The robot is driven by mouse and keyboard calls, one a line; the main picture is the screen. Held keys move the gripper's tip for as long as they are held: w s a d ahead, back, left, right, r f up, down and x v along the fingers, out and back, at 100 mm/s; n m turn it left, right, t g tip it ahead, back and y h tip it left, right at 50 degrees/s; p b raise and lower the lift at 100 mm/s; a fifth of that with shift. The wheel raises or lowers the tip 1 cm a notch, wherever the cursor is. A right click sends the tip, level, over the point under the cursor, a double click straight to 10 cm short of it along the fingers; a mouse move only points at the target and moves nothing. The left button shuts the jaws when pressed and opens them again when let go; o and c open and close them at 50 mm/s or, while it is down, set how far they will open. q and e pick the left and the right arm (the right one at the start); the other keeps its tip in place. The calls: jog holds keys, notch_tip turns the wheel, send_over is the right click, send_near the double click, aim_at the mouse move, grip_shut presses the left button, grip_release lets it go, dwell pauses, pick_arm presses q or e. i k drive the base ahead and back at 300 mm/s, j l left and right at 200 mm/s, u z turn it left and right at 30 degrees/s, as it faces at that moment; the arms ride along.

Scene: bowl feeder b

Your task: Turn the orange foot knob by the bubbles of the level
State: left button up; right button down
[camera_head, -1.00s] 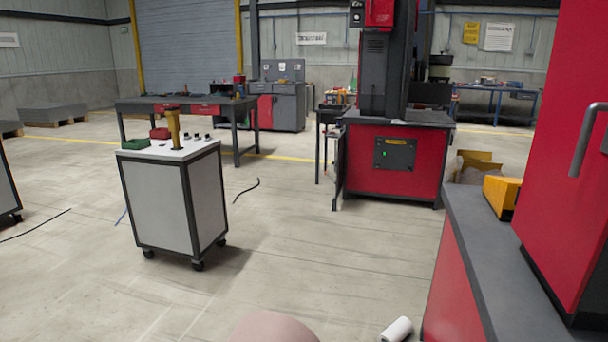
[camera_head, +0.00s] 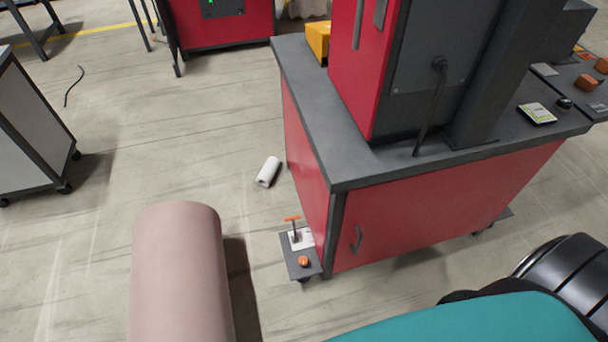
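A small dark foot plate (camera_head: 288,257) sticks out low at the near left corner of the red machine cabinet (camera_head: 440,205). A round orange knob (camera_head: 304,261) sits on its front part. Behind it an orange cross handle (camera_head: 292,218) tops a thin upright post. A small white piece (camera_head: 302,239) lies by the post; it is too small to tell whether it is the level, and no bubbles can be made out. Neither of my grippers is in view.
A large pinkish cylinder (camera_head: 178,270) is on the floor left of the foot plate. A white roll (camera_head: 268,171) lies beyond the plate. A grey wheeled cart (camera_head: 32,130) stands at the left. A teal surface (camera_head: 475,320) fills the lower right. Floor between cart and cabinet is mostly clear.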

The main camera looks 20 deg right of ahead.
aim_at(303, 261)
jog(key=z, duration=0.7)
